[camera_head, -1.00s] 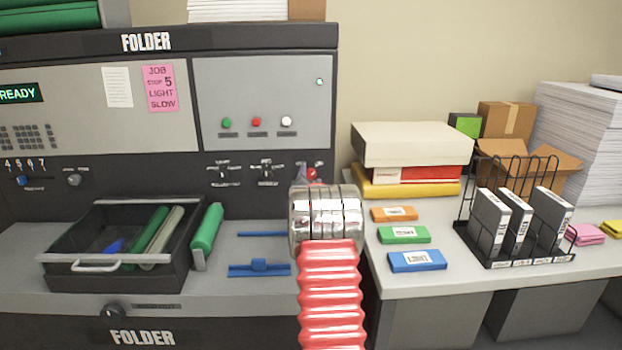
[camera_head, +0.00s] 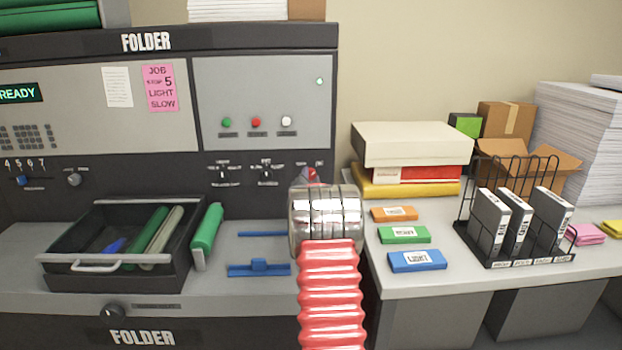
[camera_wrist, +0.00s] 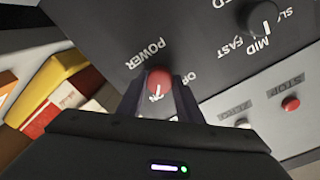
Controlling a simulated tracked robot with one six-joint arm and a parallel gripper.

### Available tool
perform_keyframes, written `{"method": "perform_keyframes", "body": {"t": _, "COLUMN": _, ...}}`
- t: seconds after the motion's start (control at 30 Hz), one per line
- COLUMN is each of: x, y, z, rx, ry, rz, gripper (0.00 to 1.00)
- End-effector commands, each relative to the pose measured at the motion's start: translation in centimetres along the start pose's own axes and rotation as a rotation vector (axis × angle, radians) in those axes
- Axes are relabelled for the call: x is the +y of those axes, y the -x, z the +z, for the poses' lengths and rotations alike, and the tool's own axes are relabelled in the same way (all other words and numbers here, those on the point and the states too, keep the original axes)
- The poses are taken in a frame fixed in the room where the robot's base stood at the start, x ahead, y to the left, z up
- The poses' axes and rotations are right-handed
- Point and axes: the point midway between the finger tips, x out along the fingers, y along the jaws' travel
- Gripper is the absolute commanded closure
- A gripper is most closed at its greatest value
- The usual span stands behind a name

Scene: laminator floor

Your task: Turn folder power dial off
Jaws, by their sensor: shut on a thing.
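The folder power dial (camera_wrist: 159,80) is a red knob on the dark panel. In the wrist view it sits between the two fingers of my gripper (camera_wrist: 158,88), which is shut on it. The white mark on the dial appears to point toward the ON label. The POWER label (camera_wrist: 145,53) is beside it, and the OFF label is partly covered by a finger. In the head view, a bit of the red dial (camera_head: 312,174) shows above my wrist, which hides most of the fingers.
Other folder knobs (camera_head: 266,174) are left of the dial. Push buttons (camera_head: 256,123) are on the grey panel above. A black tray (camera_head: 75,270) stands on the lower left ledge. A table with stacked boxes (camera_head: 412,144) and a wire rack (camera_head: 520,258) is at right.

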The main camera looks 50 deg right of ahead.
Motion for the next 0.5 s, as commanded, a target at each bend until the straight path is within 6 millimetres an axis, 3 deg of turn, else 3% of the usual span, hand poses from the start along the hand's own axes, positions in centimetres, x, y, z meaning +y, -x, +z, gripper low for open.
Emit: {"method": "perform_keyframes", "body": {"t": 0.5, "x": 0.15, "y": 0.09, "z": 0.13, "rx": 0.009, "ry": 0.296, "rz": -0.008, "gripper": 0.90}}
